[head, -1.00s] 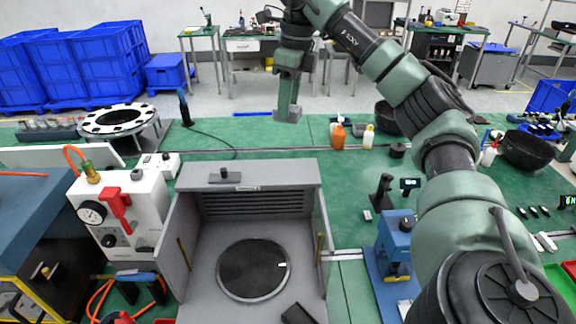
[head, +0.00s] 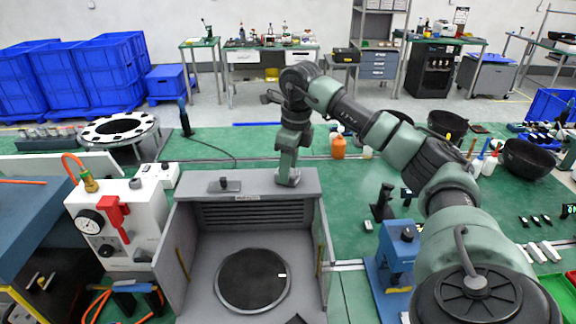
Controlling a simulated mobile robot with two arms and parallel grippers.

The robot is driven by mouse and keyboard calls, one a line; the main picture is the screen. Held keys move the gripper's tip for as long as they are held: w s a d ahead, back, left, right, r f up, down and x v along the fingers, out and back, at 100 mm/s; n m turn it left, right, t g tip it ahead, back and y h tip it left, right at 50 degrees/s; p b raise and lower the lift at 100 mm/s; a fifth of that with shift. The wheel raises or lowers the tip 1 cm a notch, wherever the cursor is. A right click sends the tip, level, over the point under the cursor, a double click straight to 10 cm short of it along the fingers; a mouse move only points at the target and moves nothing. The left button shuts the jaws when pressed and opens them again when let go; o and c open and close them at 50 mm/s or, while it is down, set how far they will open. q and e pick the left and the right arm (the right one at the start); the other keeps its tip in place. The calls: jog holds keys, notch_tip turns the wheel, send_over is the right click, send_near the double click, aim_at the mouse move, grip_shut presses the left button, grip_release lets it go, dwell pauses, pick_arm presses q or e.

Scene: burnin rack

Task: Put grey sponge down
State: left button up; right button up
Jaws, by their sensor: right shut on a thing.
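My right gripper (head: 287,172) points straight down over the right part of the grey box's top (head: 262,180). It is shut on the grey sponge (head: 289,179), a small grey block at its tip, mostly hidden by the fingers. The sponge appears at the level of the box's top, near its back edge; I cannot tell whether it touches. My left gripper is not in view.
The grey box is open in front, with a dark round plate (head: 253,280) on its floor. A small dark fitting (head: 224,185) sits on its top at left. A white gauge unit (head: 118,222) stands left, a blue press (head: 397,255) right.

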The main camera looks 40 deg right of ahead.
aim_at(292, 172)
jog(key=shift+f, duration=0.1)
jog(key=o, duration=1.3)
jog(key=r, duration=0.4)
jog(key=s+r, duration=0.1)
jog(key=r, duration=0.7)
jog(key=shift+s+d+r, duration=0.1)
jog(key=shift+s+d, duration=0.1)
jog(key=shift+d, duration=0.15)
